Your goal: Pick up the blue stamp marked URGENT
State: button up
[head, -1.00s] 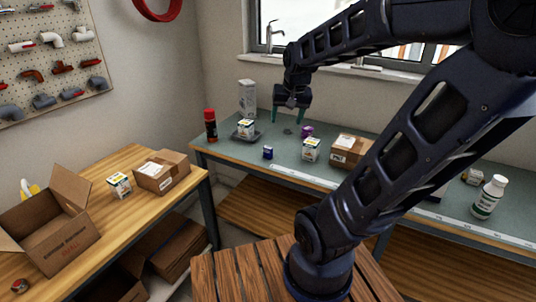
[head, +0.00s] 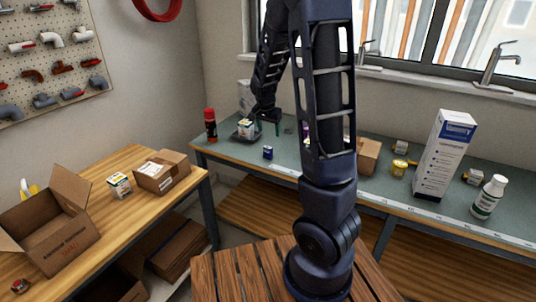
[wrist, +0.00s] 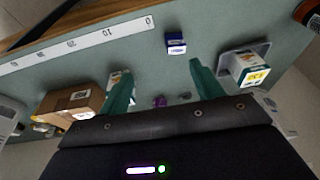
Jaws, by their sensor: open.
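A small dark blue block with a white label, likely the stamp (head: 267,152), stands on the green bench near its front edge; its lettering is too small to read. In the wrist view the blue stamp (wrist: 176,43) lies beyond my fingertips, a little right of the midline between them. My gripper (head: 266,123) is above the bench, behind the stamp and beside the small tray. In the wrist view my gripper's teal fingers (wrist: 160,67) are spread with nothing between them. No contact with the stamp shows.
A grey tray (wrist: 261,50) holding a small white box (wrist: 250,72) is right of the fingers in the wrist view. A cardboard box (wrist: 72,103) and a purple item (wrist: 158,101) are nearby. A red-capped can (head: 210,125) stands at the bench's left end. Bench around the stamp is clear.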

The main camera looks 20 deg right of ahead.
jog(key=m+h, duration=0.2)
send_near(268, 147)
jog(key=f, duration=0.1)
jog(key=x, duration=0.6)
jog(key=shift+w+d+r, duration=0.15)
jog(key=shift+w+d, duration=0.1)
jog(key=shift+w, duration=0.1)
jog(key=shift+s+x, duration=0.1)
jog(key=shift+x, duration=1.2)
jog(key=shift+s+x, duration=0.15)
jog(key=shift+x, duration=1.2)
jog(key=shift+a, duration=0.15)
jog(key=c, duration=1.1)
jog(key=shift+o, duration=0.2)
